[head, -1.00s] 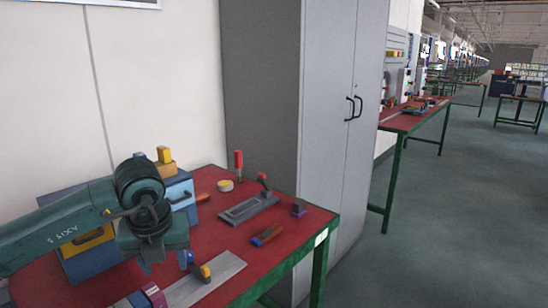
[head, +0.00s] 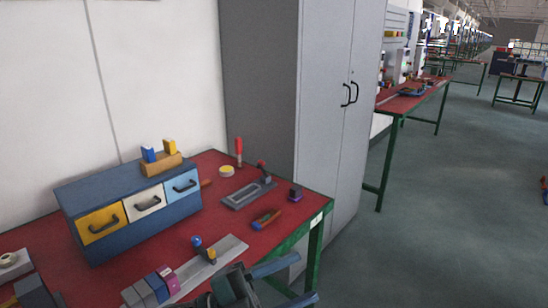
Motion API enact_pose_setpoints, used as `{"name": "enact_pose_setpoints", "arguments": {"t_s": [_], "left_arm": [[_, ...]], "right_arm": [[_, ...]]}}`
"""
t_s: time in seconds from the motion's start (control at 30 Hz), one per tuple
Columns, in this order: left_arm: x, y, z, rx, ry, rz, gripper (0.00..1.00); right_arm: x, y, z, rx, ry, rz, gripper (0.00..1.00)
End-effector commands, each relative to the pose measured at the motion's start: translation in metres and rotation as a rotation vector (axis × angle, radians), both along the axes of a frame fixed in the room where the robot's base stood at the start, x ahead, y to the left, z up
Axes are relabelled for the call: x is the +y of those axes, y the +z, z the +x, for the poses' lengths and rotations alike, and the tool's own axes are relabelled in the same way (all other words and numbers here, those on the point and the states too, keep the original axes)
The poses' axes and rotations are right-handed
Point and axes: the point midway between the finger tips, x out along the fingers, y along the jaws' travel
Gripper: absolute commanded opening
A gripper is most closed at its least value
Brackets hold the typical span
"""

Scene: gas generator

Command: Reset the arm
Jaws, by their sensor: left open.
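My left gripper (head: 305,278) is at the bottom middle of the head view, low by the front edge of the red-topped table (head: 225,223). Its two fingers are spread and point right, with nothing between them. The rest of my left arm is mostly out of the picture. My right gripper is not in view.
On the table are a blue drawer cabinet (head: 140,226) with yellow, white and blue drawers, a grey plate with blocks (head: 228,250), a grey frame-like fixture (head: 248,194) and a red-handled tool (head: 239,150). A tall grey locker (head: 325,130) stands behind. The floor at right is mostly clear.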

Motion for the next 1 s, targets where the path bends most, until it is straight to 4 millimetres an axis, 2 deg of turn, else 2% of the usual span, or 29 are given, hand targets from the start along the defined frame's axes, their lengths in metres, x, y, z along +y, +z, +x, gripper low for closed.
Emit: {"name": "enact_pose_setpoints", "arguments": {"t_s": [0.03, 0.1, 0.17, 0.23, 0.3, 0.4, 0.5, 0.6, 0.7, 1.0], "left_arm": [[0.013, 0.001, 0.009, 0.125, 0.114, -0.088, 0.48], [0.037, -0.013, 0.024, 0.292, 0.282, -0.174, 0.48], [0.060, -0.036, 0.032, 0.451, 0.424, -0.221, 0.48], [0.089, -0.073, 0.030, 0.649, 0.584, -0.244, 0.48], [0.115, -0.115, 0.017, 0.850, 0.727, -0.235, 0.48], [0.141, -0.167, -0.016, 1.092, 0.867, -0.195, 0.48], [0.157, -0.202, -0.049, 1.267, 0.945, -0.149, 0.48], [0.164, -0.222, -0.073, 1.376, 0.983, -0.116, 0.48], [0.167, -0.231, -0.084, 1.425, 0.997, -0.099, 0.48], [0.167, -0.233, -0.086, 1.433, 0.998, -0.096, 0.48]], "right_arm": [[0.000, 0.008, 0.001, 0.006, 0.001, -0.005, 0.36], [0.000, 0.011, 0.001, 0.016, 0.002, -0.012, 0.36], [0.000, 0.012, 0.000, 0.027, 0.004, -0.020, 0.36], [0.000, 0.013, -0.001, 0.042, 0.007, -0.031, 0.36], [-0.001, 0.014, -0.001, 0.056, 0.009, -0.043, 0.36], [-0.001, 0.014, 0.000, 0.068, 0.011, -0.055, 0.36], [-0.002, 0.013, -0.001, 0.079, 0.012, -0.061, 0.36], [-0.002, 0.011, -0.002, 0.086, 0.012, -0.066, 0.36], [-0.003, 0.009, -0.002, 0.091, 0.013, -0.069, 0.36], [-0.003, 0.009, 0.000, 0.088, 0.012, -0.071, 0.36]]}}
